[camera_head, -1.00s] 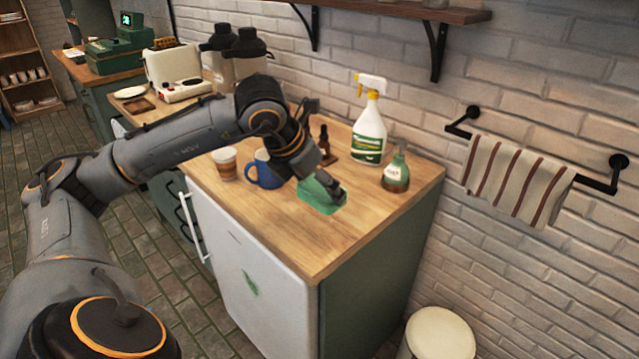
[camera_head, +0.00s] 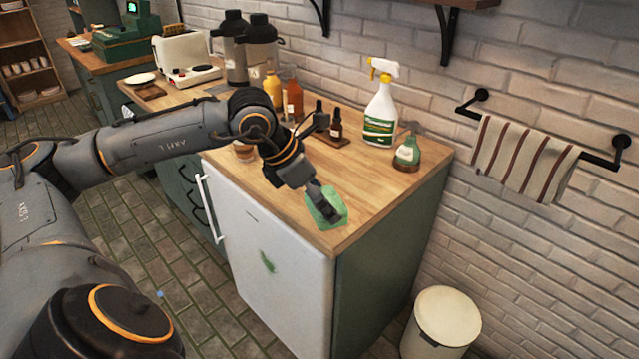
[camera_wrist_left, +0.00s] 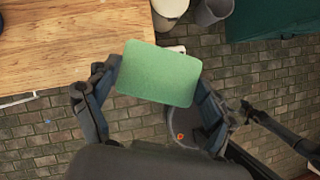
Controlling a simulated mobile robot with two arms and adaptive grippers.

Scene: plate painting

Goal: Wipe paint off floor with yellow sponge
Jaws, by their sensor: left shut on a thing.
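My left gripper (camera_head: 322,208) is shut on a green sponge (camera_head: 341,203) and holds it over the front part of the wooden counter, near its front corner. The sponge also shows in the left wrist view (camera_wrist_left: 158,73), between the two fingers. It looks green, and I see no yellow sponge. A small blue spot (camera_head: 160,294) is on the tiled floor, left of the white fridge; a blue spot (camera_wrist_left: 47,120) also shows on the floor in the wrist view. A slim dark part, seemingly my right arm, shows at the right of the wrist view; its jaws are unclear.
The wooden counter (camera_head: 375,195) holds a spray bottle (camera_head: 381,112), a green soap bottle (camera_head: 407,152), small dark bottles and a cup partly behind my arm. The white fridge (camera_head: 285,285) bears a green mark (camera_head: 267,261). A cream bin (camera_head: 440,325) stands at right.

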